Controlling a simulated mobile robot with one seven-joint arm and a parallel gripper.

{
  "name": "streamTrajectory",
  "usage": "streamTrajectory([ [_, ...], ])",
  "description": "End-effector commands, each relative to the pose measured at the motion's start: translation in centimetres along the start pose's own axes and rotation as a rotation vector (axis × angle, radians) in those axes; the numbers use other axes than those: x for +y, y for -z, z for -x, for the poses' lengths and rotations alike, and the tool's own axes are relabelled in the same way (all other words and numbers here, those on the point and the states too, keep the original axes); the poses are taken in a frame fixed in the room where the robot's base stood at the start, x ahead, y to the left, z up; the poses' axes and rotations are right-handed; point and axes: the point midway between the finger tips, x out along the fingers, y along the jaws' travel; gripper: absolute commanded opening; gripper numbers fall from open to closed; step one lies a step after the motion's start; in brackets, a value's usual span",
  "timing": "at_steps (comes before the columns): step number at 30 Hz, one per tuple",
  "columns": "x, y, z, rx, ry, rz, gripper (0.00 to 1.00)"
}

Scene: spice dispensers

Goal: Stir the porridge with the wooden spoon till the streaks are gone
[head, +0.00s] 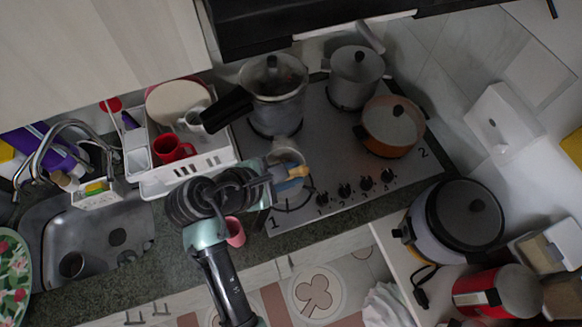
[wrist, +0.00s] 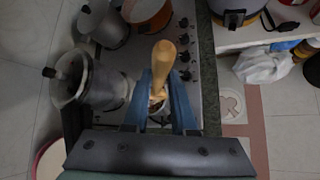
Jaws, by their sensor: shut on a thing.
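The porridge and any streaks are not clearly visible.
The hob (head: 335,175) also carries a large lidded pot (head: 275,100), a grey pot (head: 354,80) and an orange pot (head: 391,128). A white dish rack (head: 190,175) with a red mug (head: 172,149) stands left. A pink cup (head: 235,232) is near the counter's front edge.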

Motion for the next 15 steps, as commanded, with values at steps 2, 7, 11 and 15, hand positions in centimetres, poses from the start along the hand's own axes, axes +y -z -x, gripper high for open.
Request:
streamTrajectory([
  [2,-0.1,0.8,-0.8,0.0,0.0,-0.001,0.0],
  [7,-0.1,2.0,-2.0,0.0,0.0,0.001,0.0],
  [11,-0.1,2.9,-2.9,0.0,0.0,0.0,0.0],
  [15,-0.1,3.9,-3.9,0.0,0.001,0.0,0.0],
])
